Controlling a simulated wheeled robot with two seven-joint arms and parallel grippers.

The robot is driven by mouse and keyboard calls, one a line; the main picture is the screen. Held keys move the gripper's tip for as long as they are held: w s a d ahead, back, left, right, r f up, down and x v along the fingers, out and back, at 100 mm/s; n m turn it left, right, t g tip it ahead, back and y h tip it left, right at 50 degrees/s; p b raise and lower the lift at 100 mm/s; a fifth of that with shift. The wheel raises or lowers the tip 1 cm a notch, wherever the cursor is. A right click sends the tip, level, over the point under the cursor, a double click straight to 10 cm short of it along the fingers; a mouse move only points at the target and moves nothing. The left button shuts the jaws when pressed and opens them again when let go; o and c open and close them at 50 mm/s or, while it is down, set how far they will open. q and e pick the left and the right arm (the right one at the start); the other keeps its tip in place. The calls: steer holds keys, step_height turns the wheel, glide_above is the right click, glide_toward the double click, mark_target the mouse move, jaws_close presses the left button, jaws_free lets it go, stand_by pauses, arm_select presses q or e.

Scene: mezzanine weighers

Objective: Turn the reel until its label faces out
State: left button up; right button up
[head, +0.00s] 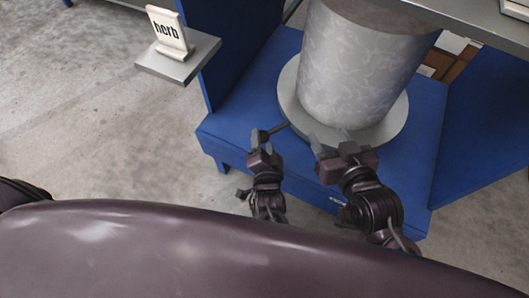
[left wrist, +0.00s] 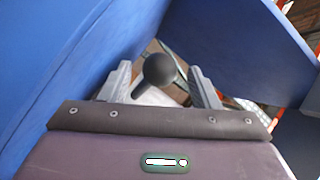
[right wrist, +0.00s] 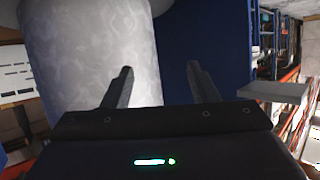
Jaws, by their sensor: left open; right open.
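The reel (head: 360,70) is a large pale grey, mottled cylinder. It stands upright on a round light grey turntable disc (head: 290,100) on a blue stand. No label shows on its visible side. A short dark handle (head: 276,129) sticks out from the disc toward my left gripper. My left gripper (head: 261,140) is open at its outer end; in the left wrist view the round dark knob (left wrist: 157,70) appears between the spread fingers. Contact cannot be told. My right gripper (head: 331,142) is open and empty at the disc's front edge; the reel also fills the left of the right wrist view (right wrist: 85,50).
The blue stand (head: 420,150) surrounds the disc, with upright blue panels at left and right. A grey ledge (head: 480,18) overhangs at upper right. Bare concrete floor lies at left.

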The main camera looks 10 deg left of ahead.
arm_select(q)
steer(key=p+v, duration=0.1)
steer(key=v, duration=0.3)
steer(key=shift+s+d+r, duration=0.1)
steer(key=shift+s+d, duration=0.05)
steer(key=shift+s, duration=0.25)
arm_select(e)
steer(key=s+d+f+g+h, duration=0.1)
steer(key=s+f+g, duration=0.4)
steer(key=f, duration=0.3)
steer(key=shift+s+d+f+h, duration=0.2)
steer(key=shift+s+d+h, duration=0.1)
steer(key=shift+s, duration=0.55)
arm_select(q)
steer(key=shift+c, duration=0.4)
